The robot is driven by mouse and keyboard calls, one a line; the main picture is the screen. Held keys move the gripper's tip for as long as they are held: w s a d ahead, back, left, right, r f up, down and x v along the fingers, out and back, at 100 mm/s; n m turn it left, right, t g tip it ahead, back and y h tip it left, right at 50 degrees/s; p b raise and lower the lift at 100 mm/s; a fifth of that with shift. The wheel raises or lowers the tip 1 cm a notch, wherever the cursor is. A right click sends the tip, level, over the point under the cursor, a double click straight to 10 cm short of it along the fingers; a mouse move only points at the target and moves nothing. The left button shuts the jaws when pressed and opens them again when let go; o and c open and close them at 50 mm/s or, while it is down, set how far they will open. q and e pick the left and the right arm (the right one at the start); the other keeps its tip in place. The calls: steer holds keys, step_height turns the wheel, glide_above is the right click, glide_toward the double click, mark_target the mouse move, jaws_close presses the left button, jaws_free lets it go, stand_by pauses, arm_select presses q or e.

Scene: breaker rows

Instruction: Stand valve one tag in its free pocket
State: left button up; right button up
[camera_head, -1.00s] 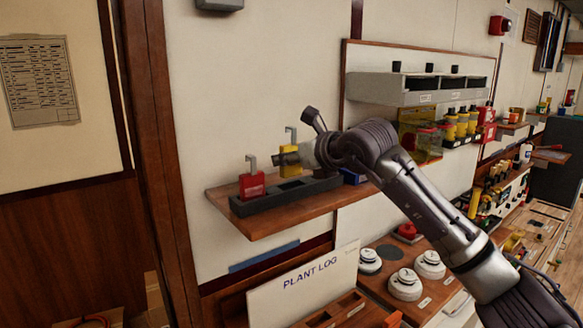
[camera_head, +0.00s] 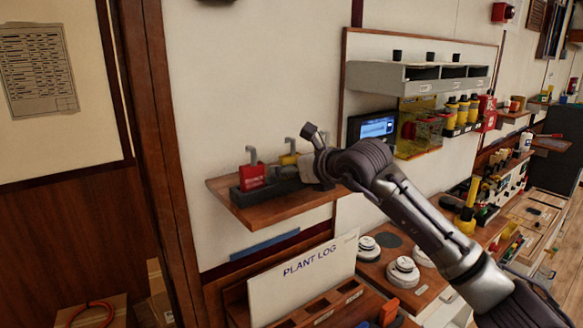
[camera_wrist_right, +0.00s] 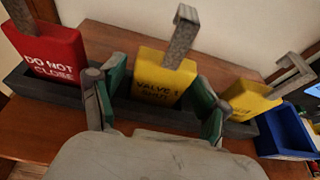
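The valve one tag (camera_wrist_right: 160,80), a yellow block marked "VALVE 1 SHUT" with a grey hook, stands upright in the dark rack (camera_wrist_right: 60,88) in the right wrist view. In the head view the yellow tag (camera_head: 289,159) shows only partly behind my right gripper (camera_head: 309,166). The right gripper's fingers (camera_wrist_right: 157,100) are apart on either side of the tag's near face, with gaps visible. A red "DO NOT CLOSE" tag (camera_wrist_right: 45,55) stands left of it and also shows in the head view (camera_head: 252,176). Another yellow tag (camera_wrist_right: 250,100) stands at the right. My left gripper is out of view.
A blue bin (camera_wrist_right: 285,130) sits right of the rack. The rack rests on a wooden wall shelf (camera_head: 260,217), whose front edge is clear. Below are a "PLANT LOG" board (camera_head: 303,280) and white round detectors (camera_head: 402,271). A lit screen (camera_head: 374,127) is behind my arm.

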steer(key=shift+r, duration=0.15)
steer(key=b+v, duration=0.4)
steer(key=v, duration=0.8)
